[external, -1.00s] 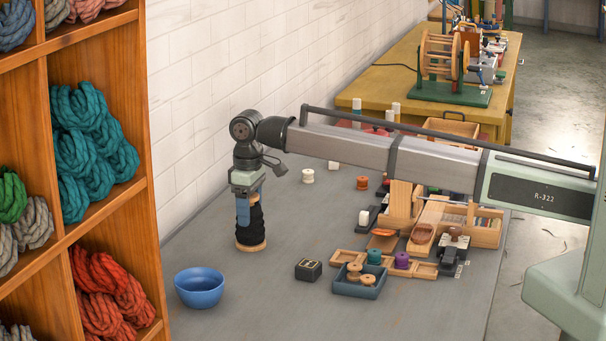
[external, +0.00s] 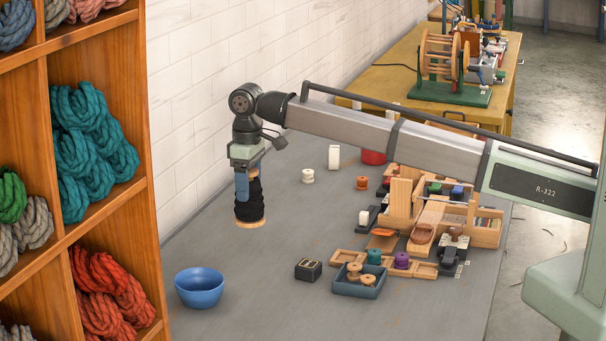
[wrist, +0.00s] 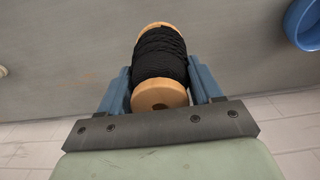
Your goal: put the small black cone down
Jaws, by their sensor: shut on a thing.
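The small black cone (external: 250,201) is black yarn wound on a wooden core with pale wooden ends. My gripper (external: 246,194) points down with its blue fingers shut on the cone, one on either side. The cone hangs upright, its wooden base apart from the grey table (external: 290,233). In the wrist view the cone (wrist: 160,58) sits between the blue fingers, with the wooden end nearer my wrist showing its hole. The fingers partly hide the cone's side in the external view.
A blue bowl (external: 200,288) stands at the front left, beside the wooden shelf of skeins (external: 150,230). A small black box (external: 308,269) and a tray of spools (external: 360,283) lie to the right. The table below the cone looks clear.

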